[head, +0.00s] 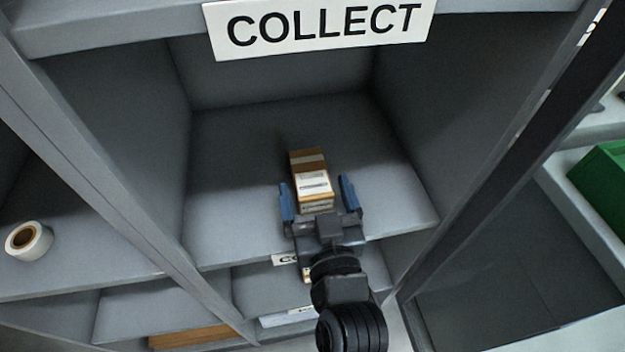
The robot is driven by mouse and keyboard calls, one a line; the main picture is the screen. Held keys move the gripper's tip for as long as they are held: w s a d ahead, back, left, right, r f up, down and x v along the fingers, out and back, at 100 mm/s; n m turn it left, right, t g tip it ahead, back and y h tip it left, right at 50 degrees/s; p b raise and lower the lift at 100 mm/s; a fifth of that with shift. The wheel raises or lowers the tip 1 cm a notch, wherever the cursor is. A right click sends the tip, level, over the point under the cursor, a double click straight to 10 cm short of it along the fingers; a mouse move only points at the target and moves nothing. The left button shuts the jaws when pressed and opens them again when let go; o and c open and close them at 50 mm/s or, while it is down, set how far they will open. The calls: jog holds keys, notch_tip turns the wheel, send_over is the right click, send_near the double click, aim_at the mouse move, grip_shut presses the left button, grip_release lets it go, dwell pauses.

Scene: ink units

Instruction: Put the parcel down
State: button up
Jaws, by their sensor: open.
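The parcel (311,176) is a small brown box with a pale label and a strip of tape. It rests on the floor of the grey compartment (230,215) under the COLLECT sign (330,27). My gripper (318,196) reaches in from the front. Its two blue fingers stand apart, one on each side of the parcel's near end, with a gap visible at each side. The parcel's underside is hidden.
Grey walls bound the compartment left and right, with free floor around the parcel. A tape roll (29,239) sits in the left compartment. A green bin (602,180) stands at the right. Lower shelves hold a brown item (195,337).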

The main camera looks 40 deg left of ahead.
jog(key=b+v, duration=0.1)
jog(key=v, duration=0.7)
jog(key=shift+s+d+b, duration=0.3)
jog(key=s+d+f+m+t+h, duration=0.2)
jog(key=s+d+h, duration=0.1)
jog(key=d, duration=0.7)
jog(key=s+d+f+m+t+h, duration=0.1)
jog(key=s+d+f+m+h, duration=0.15)
jog(key=d, duration=0.85)
jog(key=s+d+r+m+h, duration=0.2)
jog(key=s+d+r+h, duration=0.1)
jog(key=s+d, duration=0.4)
jog(key=s+d+r+m+h, duration=0.3)
jog(key=s+d+h, duration=0.2)
jog(key=s+d, duration=0.2)
jog(key=shift+s+r, duration=0.15)
jog(key=shift+s, duration=0.6)
